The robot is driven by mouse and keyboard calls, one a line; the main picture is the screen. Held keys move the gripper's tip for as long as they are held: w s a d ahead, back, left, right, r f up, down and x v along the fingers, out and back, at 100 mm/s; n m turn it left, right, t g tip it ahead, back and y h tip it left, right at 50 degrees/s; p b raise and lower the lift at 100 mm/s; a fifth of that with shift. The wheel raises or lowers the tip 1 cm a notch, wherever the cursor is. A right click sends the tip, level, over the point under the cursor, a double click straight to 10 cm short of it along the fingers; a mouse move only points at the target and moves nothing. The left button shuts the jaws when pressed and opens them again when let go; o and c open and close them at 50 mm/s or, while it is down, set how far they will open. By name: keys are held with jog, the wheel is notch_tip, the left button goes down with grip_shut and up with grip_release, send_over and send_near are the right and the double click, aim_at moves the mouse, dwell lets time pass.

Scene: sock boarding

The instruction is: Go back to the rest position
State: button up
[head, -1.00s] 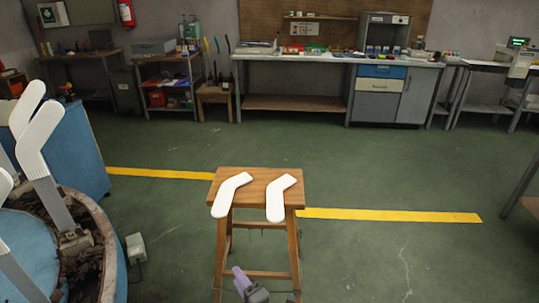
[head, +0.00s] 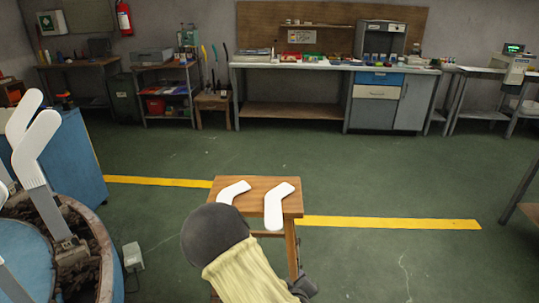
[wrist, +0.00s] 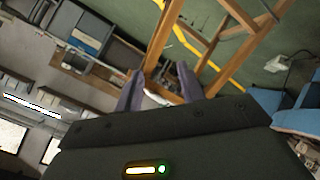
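My gripper (wrist: 160,76) shows in the wrist view with its two purple-grey fingers apart, and I see nothing held between them. In the head view the fingers are hidden; my arm with its dark joint and pale yellow sleeve covers the front left of the stool. Two flat white socks lie on the wooden stool (head: 262,183). The left sock (head: 235,190) is partly hidden behind my arm, and the right sock (head: 278,206) lies in full view, its lower end at the stool's front edge.
At left stands a round blue carousel (head: 107,262) with several upright metal leg forms, some bearing white socks (head: 35,150). A blue cabinet (head: 78,158) is behind it. A workbench (head: 335,66) lines the back wall. The green floor right of the stool is clear.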

jog(key=s+d+r+m+g+y, duration=0.1)
jog(key=s+d+r+m+g, duration=0.3)
jog(key=s+r, duration=0.3)
jog(key=s+d+r+m+g, duration=0.4)
jog(key=s+r+g, duration=0.1)
jog(key=s+r, duration=0.2)
jog(key=w+p+v, duration=0.2)
jog(key=p+v, duration=1)
jog(key=w+r+p+v, duration=0.1)
jog(key=w+p+v, duration=0.2)
jog(key=p+v, duration=0.9)
jog(key=shift+d, duration=0.2)
jog(key=shift+w, duration=0.3)
jog(key=shift+s+a, duration=0.1)
